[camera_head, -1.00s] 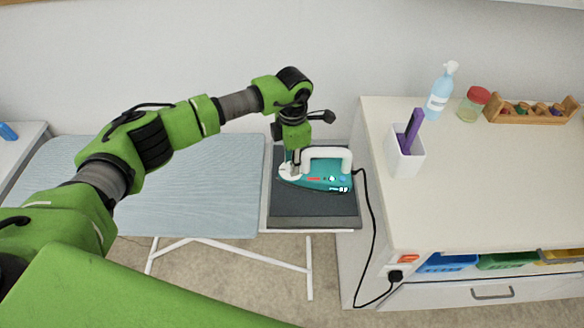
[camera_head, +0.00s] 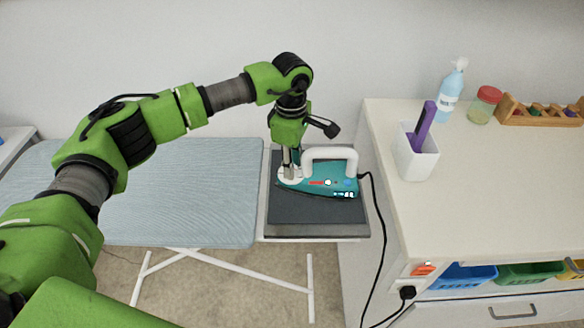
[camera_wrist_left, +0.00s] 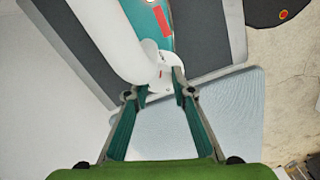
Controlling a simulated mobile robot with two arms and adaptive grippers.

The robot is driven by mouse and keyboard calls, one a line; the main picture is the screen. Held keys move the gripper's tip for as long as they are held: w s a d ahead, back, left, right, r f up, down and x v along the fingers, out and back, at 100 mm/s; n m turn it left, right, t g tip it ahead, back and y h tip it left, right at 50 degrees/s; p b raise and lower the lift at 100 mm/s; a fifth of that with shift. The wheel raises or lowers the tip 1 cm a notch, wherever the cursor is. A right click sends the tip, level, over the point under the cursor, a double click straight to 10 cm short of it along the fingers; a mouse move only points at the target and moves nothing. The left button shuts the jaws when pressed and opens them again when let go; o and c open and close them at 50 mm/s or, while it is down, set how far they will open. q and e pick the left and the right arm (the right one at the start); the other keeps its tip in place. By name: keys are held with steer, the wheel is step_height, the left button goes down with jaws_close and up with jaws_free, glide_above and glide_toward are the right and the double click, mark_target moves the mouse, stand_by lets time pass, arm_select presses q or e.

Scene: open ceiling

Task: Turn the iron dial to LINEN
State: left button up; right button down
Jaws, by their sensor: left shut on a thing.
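The teal iron (camera_head: 330,188) with a white handle (camera_head: 331,153) lies on a dark rest pad (camera_head: 305,213). Its round white dial (camera_head: 284,182) is at the left end of the iron, beside the handle. My left gripper (camera_head: 291,173) points down at the dial, with its fingers shut on it. In the left wrist view the handle (camera_wrist_left: 98,38) and the teal body (camera_wrist_left: 158,40) lie ahead of the gripper (camera_wrist_left: 158,93). The fingers hide part of the dial, and its markings are too small to read. My right gripper is not in view.
The blue ironing board (camera_head: 190,215) is left of the pad. A counter (camera_head: 490,190) on the right holds a white holder (camera_head: 417,160), a spray bottle (camera_head: 450,95), a jar (camera_head: 484,105) and a wooden rack (camera_head: 540,115). A black cord (camera_head: 379,255) hangs beside the counter.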

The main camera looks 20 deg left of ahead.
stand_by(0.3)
arm_select(q)
steer(key=o, duration=1.1)
steer(key=shift+o, duration=0.2)
steer(key=shift+r, duration=0.45)
step_height(320, 180, up, 11)
steer(key=shift+s, duration=0.15)
